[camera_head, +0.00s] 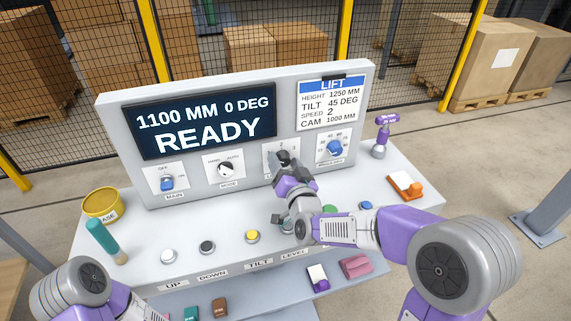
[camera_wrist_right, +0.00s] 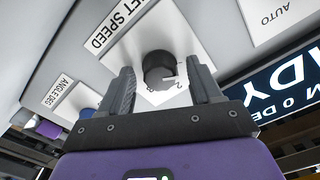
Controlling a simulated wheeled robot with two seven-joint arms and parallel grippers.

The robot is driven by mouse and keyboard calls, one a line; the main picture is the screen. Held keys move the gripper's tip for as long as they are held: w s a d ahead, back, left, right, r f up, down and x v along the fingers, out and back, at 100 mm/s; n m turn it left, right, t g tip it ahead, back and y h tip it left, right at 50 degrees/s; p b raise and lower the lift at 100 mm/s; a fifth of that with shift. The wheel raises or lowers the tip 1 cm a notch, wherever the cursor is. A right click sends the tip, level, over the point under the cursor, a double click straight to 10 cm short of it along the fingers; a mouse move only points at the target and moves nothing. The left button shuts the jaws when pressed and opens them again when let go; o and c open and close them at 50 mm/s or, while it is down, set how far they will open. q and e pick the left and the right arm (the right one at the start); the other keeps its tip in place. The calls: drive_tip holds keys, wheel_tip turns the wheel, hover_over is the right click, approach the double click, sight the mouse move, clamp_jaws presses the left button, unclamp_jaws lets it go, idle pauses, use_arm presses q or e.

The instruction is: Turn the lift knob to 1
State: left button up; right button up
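The lift speed knob is a black round knob (camera_wrist_right: 158,67) on a white plate labelled LIFT SPEED in the right wrist view. A "2" shows beside it; its pointer setting cannot be told. In the head view the knob (camera_head: 284,158) is partly covered by my right gripper (camera_head: 289,170). In the wrist view my right gripper (camera_wrist_right: 161,70) is open, one finger on each side of the knob, with visible gaps. I cannot tell how far the fingertips reach along it. My left arm enters at the lower left; its gripper is not in view.
The display (camera_head: 205,122) reads 1100 MM, 0 DEG, READY. A LIFT card (camera_head: 332,102) lists speed 2. A blue angle knob (camera_head: 334,148) is to the right, the mode knob (camera_head: 226,168) to the left. Several push buttons line the desk below, beside a yellow tin (camera_head: 102,204).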

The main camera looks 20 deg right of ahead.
drive_tip(key=shift+s, duration=0.1)
drive_tip(key=s, duration=0.7)
drive_tip(key=shift+s+p, duration=0.2)
drive_tip(key=shift+p, duration=0.25)
drive_tip(key=shift+d, duration=0.1)
